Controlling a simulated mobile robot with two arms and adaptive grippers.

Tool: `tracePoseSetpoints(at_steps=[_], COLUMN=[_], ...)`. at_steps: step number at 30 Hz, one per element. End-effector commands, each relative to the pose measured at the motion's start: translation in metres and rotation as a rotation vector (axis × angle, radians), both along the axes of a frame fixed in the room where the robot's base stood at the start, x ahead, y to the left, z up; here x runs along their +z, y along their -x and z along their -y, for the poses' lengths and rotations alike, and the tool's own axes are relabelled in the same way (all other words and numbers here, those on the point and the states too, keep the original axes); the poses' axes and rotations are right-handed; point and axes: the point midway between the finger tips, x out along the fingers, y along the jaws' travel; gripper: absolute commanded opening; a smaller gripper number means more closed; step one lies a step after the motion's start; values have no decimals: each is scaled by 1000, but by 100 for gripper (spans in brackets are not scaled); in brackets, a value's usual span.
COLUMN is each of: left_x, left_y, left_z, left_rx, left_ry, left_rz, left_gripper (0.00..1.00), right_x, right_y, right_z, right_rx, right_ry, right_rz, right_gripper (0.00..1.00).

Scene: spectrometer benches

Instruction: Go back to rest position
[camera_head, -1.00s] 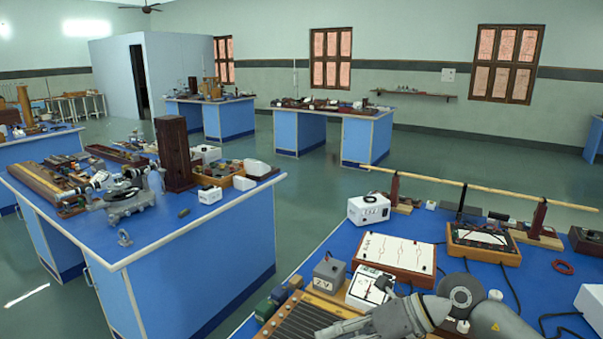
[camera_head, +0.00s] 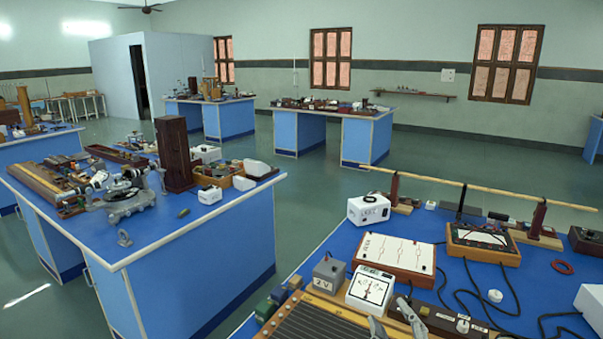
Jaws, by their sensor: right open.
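My right gripper (camera_head: 394,319) shows only by its two fingertips at the bottom edge of the head view. The fingertips stand apart with nothing between them, so it is open. They are in front of the white meter (camera_head: 370,290) on the near blue bench (camera_head: 465,285). The rest of my right arm is out of the picture. My left gripper is not in view.
On the near bench are a grey 2 V box (camera_head: 329,273), a wooden wire board (camera_head: 315,325), a white-topped panel (camera_head: 395,256), a white box (camera_head: 369,209) and loose black cables. A long rod (camera_head: 480,187) spans the back. Another bench (camera_head: 190,235) stands left across open floor.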

Motion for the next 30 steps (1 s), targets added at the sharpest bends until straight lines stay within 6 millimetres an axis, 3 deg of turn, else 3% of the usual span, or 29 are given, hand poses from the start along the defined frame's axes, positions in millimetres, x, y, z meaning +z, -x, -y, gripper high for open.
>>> tracePoseSetpoints(at_steps=[1, 5, 9, 15, 21, 30], left_x=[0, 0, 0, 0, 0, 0], left_y=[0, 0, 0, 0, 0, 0], left_z=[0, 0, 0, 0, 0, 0], left_rx=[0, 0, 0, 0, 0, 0], left_ry=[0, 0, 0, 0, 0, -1], left_rz=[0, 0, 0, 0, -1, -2], left_gripper=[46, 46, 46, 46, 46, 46], right_x=[-25, -90, -151, -203, -226, -308], right_y=[11, 49, 107, 192, 269, 250], right_z=[11, 34, 45, 44, 34, 32], right_rx=[-52, -169, -263, -334, -363, -369], right_ry=[-51, -158, -249, -328, -377, -362], right_rz=[-104, -384, -682, -1029, -1310, -1333], right_gripper=[46, 46, 46, 46, 46, 46])
